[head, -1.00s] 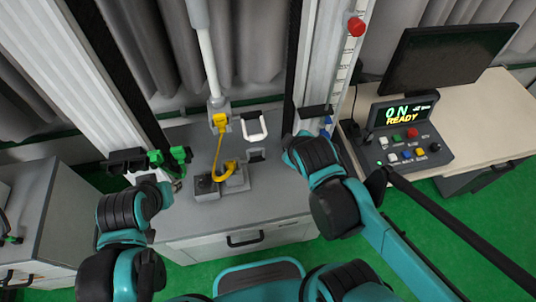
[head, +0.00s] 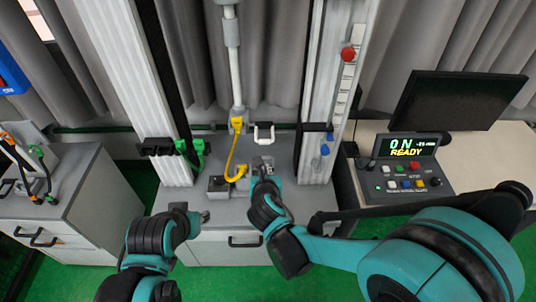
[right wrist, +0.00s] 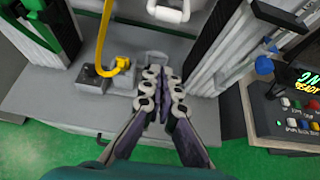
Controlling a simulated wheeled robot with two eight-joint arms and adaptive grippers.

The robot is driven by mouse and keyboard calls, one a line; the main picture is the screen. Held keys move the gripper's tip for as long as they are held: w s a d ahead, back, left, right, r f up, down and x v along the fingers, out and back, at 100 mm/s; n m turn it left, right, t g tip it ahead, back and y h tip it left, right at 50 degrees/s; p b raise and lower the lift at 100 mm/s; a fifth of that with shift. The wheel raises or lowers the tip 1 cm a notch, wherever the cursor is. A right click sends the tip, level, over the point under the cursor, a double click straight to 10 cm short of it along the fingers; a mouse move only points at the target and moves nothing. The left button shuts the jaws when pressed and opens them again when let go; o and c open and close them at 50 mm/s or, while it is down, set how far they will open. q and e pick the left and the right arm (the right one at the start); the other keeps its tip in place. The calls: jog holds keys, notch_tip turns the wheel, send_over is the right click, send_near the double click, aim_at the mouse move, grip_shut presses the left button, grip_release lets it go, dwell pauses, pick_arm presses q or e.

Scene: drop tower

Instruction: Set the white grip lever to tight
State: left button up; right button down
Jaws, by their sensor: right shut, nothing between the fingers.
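The white grip lever (head: 263,132) is a small U-shaped handle at the back of the grey bench, between the two tower columns. It also shows at the top of the right wrist view (right wrist: 168,14). My right gripper (head: 263,164) is in front of and below the lever, apart from it. In the right wrist view my right gripper (right wrist: 164,74) has its fingers together with nothing between them. My left gripper (head: 204,216) is low on the left, over the bench's front edge, away from the lever; its jaw opening is too small to judge.
A yellow cable (head: 231,160) hangs from the centre rod to grey boxes (head: 219,184) left of my right gripper. The right column (head: 317,100) stands close by. A control box (head: 408,170) reading "ON READY" and a monitor (head: 457,100) are at right.

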jog(key=shift+w, duration=0.1)
jog(key=b+x, duration=0.3)
jog(key=x, duration=0.7)
jog(key=r, duration=0.3)
jog(key=shift+w+r, duration=0.35)
jog(key=shift+r, duration=0.05)
jog(key=shift+r, duration=0.1)
